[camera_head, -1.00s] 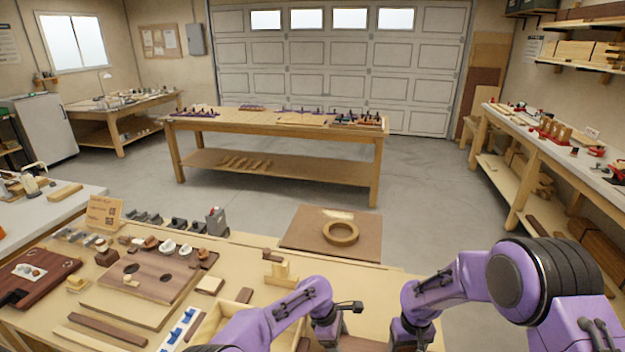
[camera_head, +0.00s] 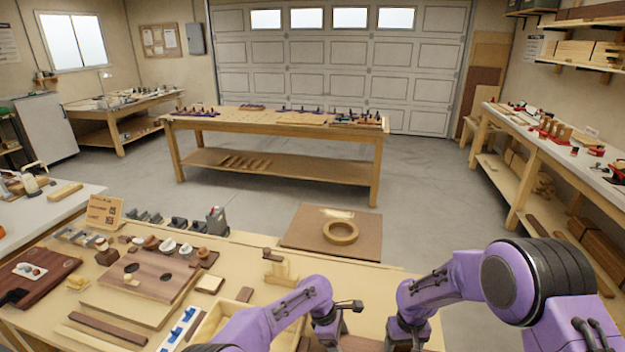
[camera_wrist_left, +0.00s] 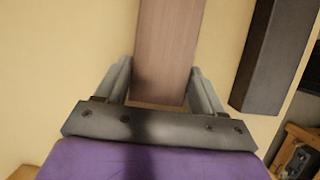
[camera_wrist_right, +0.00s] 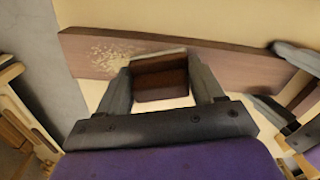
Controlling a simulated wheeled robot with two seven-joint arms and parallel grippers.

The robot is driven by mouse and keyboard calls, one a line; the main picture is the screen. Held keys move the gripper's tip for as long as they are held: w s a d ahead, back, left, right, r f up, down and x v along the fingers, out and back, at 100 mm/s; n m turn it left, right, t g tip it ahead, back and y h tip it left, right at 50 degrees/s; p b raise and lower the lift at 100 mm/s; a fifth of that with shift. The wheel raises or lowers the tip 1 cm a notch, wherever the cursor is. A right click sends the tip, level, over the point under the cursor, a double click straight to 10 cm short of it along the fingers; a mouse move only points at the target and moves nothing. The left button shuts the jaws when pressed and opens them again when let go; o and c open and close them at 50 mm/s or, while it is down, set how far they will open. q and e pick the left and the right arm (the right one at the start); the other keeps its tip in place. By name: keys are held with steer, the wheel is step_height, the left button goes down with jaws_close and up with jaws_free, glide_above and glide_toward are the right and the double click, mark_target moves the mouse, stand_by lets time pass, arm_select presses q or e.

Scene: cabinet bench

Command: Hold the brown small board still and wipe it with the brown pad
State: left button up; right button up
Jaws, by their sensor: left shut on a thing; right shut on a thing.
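The brown small board (camera_wrist_left: 168,50) is a long flat strip. My left gripper (camera_wrist_left: 164,78) is shut on it, one finger along each long edge; the left gripper also shows in the head view (camera_head: 329,328). In the right wrist view the board (camera_wrist_right: 225,66) lies across the picture, with pale specks (camera_wrist_right: 112,56) on its left part. My right gripper (camera_wrist_right: 160,80) is shut on the brown pad (camera_wrist_right: 160,78), a small reddish-brown block. The pad is at the board's edge beside the specks; I cannot tell whether it touches. In the head view my right gripper (camera_head: 406,334) hides the pad.
A dark bar (camera_wrist_left: 270,55) is right of the board in the left wrist view. The bench's back edge is beyond my grippers.

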steer(key=shift+s+d+r, duration=0.1)
steer(key=shift+s+d, duration=0.15)
steer(key=shift+d, duration=0.6)
steer(key=shift+s+d, duration=0.2)
steer(key=shift+d, duration=0.65)
steer(key=shift+s+d, duration=0.2)
steer(key=shift+d, duration=0.55)
steer(key=shift+s+d, duration=0.15)
steer(key=shift+d, duration=0.55)
steer(key=shift+s+d, duration=0.2)
steer(key=shift+d, duration=0.5)
steer(key=shift+s+d, duration=0.15)
steer(key=shift+d, duration=0.55)
steer(key=shift+w+a+f, duration=0.1)
steer(key=shift+w+a, duration=0.1)
steer(key=shift+a, duration=0.6)
steer(key=shift+w+a+f, duration=0.1)
steer(key=shift+w+a, duration=0.05)
steer(key=shift+a, duration=0.65)
